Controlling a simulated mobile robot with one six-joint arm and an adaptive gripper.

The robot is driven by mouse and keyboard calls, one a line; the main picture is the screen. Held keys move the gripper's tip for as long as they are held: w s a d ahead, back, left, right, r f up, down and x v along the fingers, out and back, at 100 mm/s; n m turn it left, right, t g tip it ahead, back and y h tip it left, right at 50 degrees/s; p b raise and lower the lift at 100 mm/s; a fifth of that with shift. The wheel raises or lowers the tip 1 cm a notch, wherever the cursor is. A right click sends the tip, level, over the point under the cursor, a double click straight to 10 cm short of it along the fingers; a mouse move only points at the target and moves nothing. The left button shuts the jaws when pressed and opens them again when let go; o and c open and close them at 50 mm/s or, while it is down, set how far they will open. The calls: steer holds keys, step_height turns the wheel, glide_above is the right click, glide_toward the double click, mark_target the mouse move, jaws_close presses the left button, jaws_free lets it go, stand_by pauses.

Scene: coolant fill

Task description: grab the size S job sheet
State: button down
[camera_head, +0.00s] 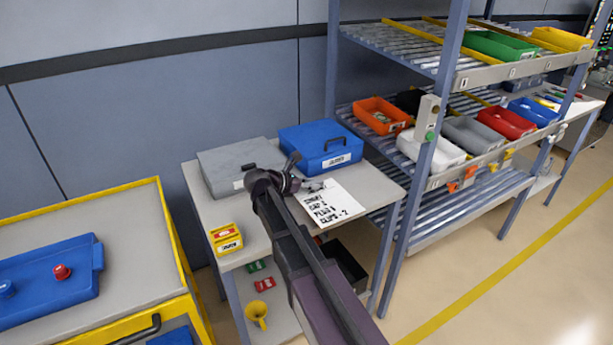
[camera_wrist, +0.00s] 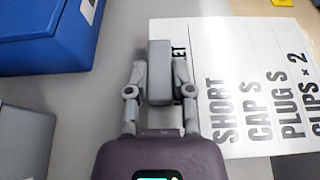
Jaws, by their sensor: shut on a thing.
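The size S job sheet (camera_head: 337,207) is a white sheet with black print that includes "CAP S" and "PLUG S". It lies over the right part of the grey table and shows large in the wrist view (camera_wrist: 215,50). My gripper (camera_head: 292,181) is at the sheet's left end. In the wrist view my gripper (camera_wrist: 158,80) has its fingers on both sides of a grey block at the sheet's edge and is shut on it. The block covers part of the printed heading.
A blue case (camera_head: 320,146) and a grey case (camera_head: 240,165) stand behind my gripper on the table (camera_head: 213,207). A yellow box (camera_head: 226,239) stands at its front left. A rack with several coloured bins (camera_head: 382,115) rises at the right.

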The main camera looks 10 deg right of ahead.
mark_target(321, 209)
steer(key=s, duration=0.7)
steer(key=s+d+r, duration=0.1)
steer(key=s, duration=0.2)
steer(key=shift+s+p, duration=0.15)
steer(key=shift+p, duration=0.25)
